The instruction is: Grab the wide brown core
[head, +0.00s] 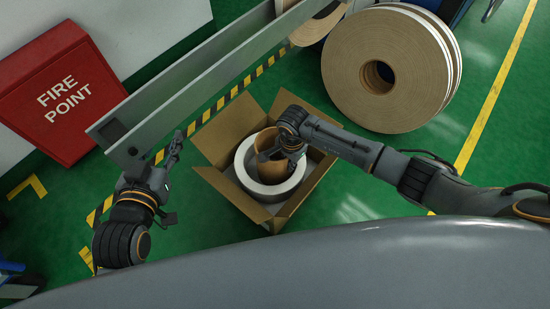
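The wide brown core (266,142) is a short brown tube in the open cardboard box (229,123). It stands up within or just above a white ring-shaped roll (243,172). My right gripper (282,157) reaches down into the box from the right, with its fingers at the core's right side. The fingers partly overlap the core, and I cannot tell whether they are closed on it. My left gripper (173,181) is open and empty, left of the box and beside the grey metal rail.
A long grey metal rail (200,82) runs from lower left to upper right behind the box. Large tan rolls (350,62) stand at the upper right. A red fire point box (62,95) is at the left. Green floor is clear at the right.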

